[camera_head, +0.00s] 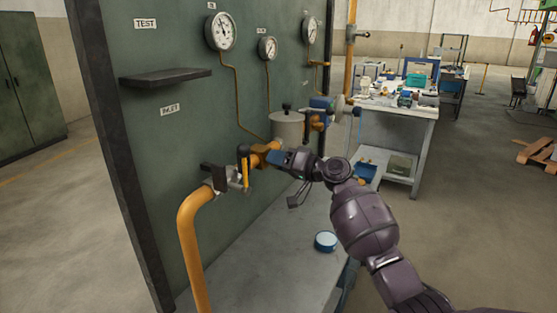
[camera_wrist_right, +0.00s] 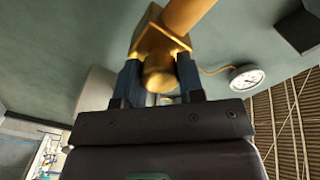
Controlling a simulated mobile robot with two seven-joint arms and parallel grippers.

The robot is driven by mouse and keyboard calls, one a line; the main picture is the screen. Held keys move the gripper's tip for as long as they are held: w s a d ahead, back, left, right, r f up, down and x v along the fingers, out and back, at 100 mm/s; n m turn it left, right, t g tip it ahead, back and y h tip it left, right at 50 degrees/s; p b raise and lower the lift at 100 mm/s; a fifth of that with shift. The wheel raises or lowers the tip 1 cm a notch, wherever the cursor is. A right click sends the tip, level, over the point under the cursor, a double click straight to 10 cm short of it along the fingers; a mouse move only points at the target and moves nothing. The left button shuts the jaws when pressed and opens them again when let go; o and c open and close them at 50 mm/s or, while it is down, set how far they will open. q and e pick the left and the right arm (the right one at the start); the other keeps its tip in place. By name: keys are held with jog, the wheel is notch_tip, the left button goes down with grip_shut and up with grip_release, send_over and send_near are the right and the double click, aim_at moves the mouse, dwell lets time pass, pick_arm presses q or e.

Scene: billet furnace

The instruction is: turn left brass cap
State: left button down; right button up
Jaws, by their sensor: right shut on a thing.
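The left brass cap (camera_wrist_right: 159,72) is a rounded brass plug on the end of a square brass fitting on the yellow pipe. In the right wrist view it sits between the two blue fingers of my right gripper (camera_wrist_right: 160,80), which is shut on it. In the head view the brass fitting (camera_head: 261,158) is on the pipe in front of the green panel, and my right gripper (camera_head: 277,158) reaches it from the right, hiding most of the cap. My left gripper does not show in either view.
A black-handled valve (camera_head: 216,177) is on the pipe left of the fitting. A blue round tin (camera_head: 326,241) lies on the grey bench (camera_head: 262,255) below. Gauges (camera_head: 220,32) hang above, and a grey canister (camera_head: 287,127) stands behind my gripper.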

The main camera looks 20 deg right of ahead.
jog(key=m+p, duration=0.2)
jog(key=m, duration=0.3)
jog(key=shift+r+m, duration=0.15)
jog(key=shift+m, duration=0.15)
jog(key=m+p, duration=0.2)
jog(key=m, duration=0.2)
jog(key=shift+f+m+p, duration=0.2)
jog(key=shift+m+p, duration=0.45)
jog(key=shift+m, duration=0.15)
jog(key=o, duration=0.9)
jog(key=shift+d, duration=0.15)
